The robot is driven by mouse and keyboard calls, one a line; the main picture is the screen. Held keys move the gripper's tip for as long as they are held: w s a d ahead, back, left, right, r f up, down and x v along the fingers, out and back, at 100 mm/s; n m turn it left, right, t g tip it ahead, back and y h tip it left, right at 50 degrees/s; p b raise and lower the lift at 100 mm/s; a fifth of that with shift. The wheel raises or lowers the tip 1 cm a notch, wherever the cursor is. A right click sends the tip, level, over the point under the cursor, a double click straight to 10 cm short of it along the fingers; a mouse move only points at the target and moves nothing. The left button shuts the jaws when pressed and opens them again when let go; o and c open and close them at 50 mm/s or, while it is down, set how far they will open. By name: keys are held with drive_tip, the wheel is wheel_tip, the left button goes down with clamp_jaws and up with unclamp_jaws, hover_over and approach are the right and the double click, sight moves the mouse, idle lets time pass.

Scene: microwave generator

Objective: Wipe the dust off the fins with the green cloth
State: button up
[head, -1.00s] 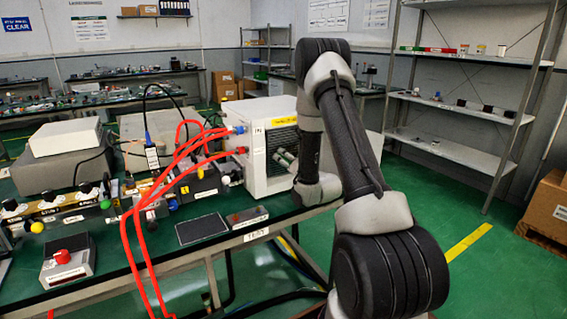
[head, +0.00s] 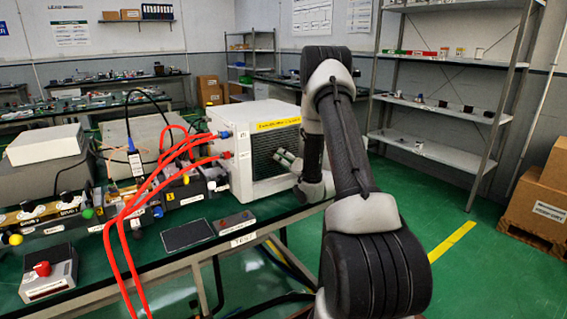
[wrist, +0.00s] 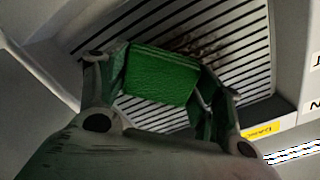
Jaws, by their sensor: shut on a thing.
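The finned panel (head: 270,147) is on the side of a white box (head: 240,170) on the bench. In the wrist view its dark slots (wrist: 240,42) run diagonally, with a brown dust smudge (wrist: 205,45) beyond the cloth. My gripper (wrist: 160,85) is shut on the folded green cloth (wrist: 160,75), which is between the fingers and in front of the fins. I cannot tell whether the cloth touches them. In the head view my gripper (head: 286,160) is at the fins, and the cloth is not distinguishable there.
Red cables (head: 130,215) run from the box's left face across the bench. A black pad (head: 188,235) and a small labelled block (head: 234,222) lie in front of the box. A grey shelf (head: 440,85) stands at the back right. Cardboard boxes (head: 540,205) are at the right edge.

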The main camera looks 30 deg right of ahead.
sight(290, 147)
drive_tip(key=shift+w+d+r, duration=0.1)
drive_tip(key=shift+d+r, duration=0.2)
drive_tip(key=shift+d, duration=0.35)
drive_tip(key=shift+d+r, duration=0.35)
drive_tip(key=shift+d, duration=0.25)
drive_tip(key=shift+w+d+r, duration=0.1)
drive_tip(key=shift+d+r, duration=0.2)
drive_tip(key=shift+d, duration=0.35)
drive_tip(key=shift+s+a, duration=0.15)
drive_tip(key=shift+a, duration=2.85)
drive_tip(key=shift+s+a, duration=0.15)
drive_tip(key=shift+a, duration=2.85)
drive_tip(key=shift+s+r, duration=0.1)
drive_tip(key=shift+r, duration=0.7)
drive_tip(key=shift+w+d+r, duration=0.1)
drive_tip(key=shift+w+d, duration=0.1)
drive_tip(key=shift+d, duration=2.8)
drive_tip(key=shift+w+d, duration=0.2)
drive_tip(key=shift+d, duration=2.8)
drive_tip(key=shift+s, duration=0.1)
